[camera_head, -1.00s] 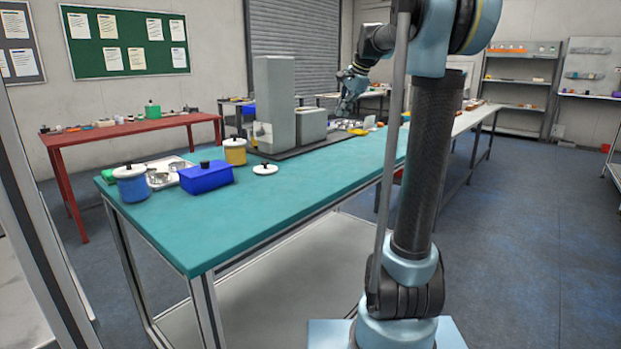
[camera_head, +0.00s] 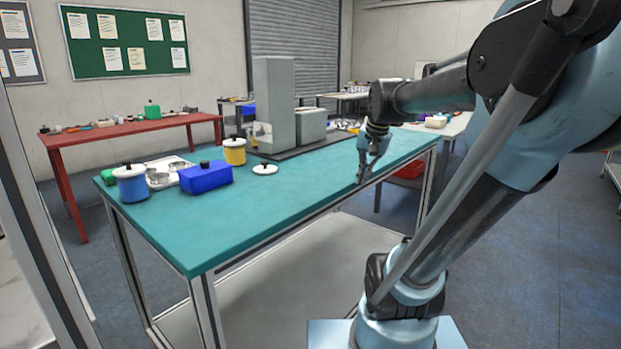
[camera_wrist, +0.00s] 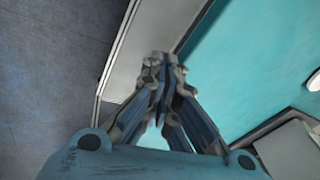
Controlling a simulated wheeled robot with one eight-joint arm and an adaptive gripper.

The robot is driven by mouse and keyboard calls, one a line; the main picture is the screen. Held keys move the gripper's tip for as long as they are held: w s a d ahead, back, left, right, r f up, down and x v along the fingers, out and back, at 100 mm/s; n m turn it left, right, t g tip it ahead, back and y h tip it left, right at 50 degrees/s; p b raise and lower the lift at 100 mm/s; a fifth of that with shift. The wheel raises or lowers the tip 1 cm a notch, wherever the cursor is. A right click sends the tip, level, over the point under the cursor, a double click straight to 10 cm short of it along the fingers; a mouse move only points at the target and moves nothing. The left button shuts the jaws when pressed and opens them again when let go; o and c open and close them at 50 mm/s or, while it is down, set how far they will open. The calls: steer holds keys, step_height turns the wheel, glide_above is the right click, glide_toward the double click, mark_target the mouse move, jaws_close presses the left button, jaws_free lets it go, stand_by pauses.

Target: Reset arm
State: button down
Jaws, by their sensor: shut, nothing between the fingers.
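My gripper (camera_head: 364,172) hangs pointing down over the front edge of the teal table in the head view, right of the white lid. In the wrist view my gripper (camera_wrist: 163,62) has its fingers together over the table's pale edge, with nothing between them. The teal table top (camera_head: 285,202) also shows in the wrist view (camera_wrist: 245,60). My arm reaches in from the right of the head view and hides part of the background.
On the table stand a blue pot (camera_head: 131,186), a blue box (camera_head: 206,178), a yellow pot (camera_head: 235,152), a white lid (camera_head: 265,169) and a grey machine (camera_head: 275,100). A red table (camera_head: 130,128) is behind. The table's front right is clear.

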steer(key=s+d+f+n, duration=0.1)
steer(key=s+f+n, duration=0.1)
steer(key=s+f, duration=0.6)
steer(key=s+d+f+n+h, duration=0.1)
steer(key=s+d+f+n, duration=0.1)
steer(key=s+f, duration=0.6)
steer(key=shift+f+n+g, duration=0.4)
steer(key=shift+f+n, duration=0.15)
steer(key=shift+n, duration=0.05)
